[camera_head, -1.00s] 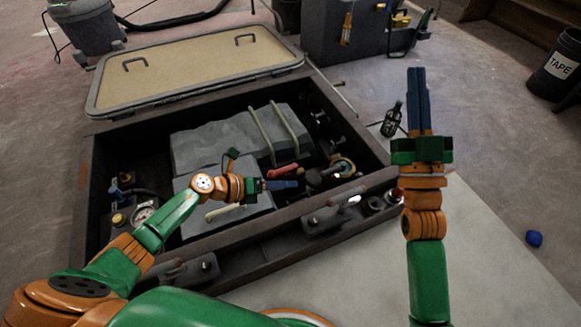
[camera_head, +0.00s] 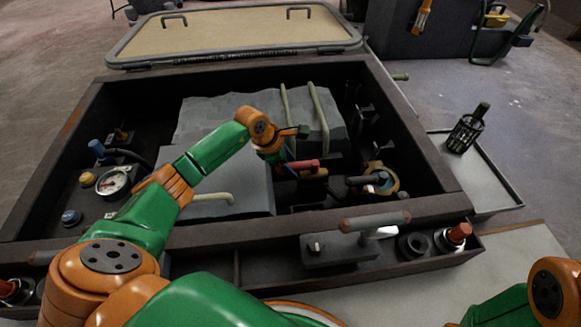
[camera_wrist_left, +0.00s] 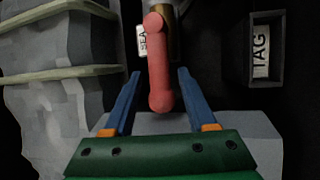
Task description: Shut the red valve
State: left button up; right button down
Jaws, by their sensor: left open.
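The red valve handle (camera_head: 301,164) sits inside the open hatch box, right of the grey engine block. In the left wrist view the red handle (camera_wrist_left: 159,62) points toward me, on a brass-coloured stem at its far end. My left gripper (camera_head: 290,170) is at the handle. In the left wrist view the blue fingers of my left gripper (camera_wrist_left: 158,82) are apart, one on each side of the handle, with gaps showing. My right arm (camera_head: 545,297) shows only in part at the lower right; its gripper is out of view.
The dark hatch box (camera_head: 440,206) has a raised front rim with a bar handle (camera_head: 375,221). A gauge (camera_head: 112,182) and knobs are at the left. A second dark handle (camera_head: 366,180) lies right of the red one. A caged bottle (camera_head: 468,128) stands on a tray outside.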

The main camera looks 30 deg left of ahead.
pick_arm(q)
grip_shut()
dwell(1.4)
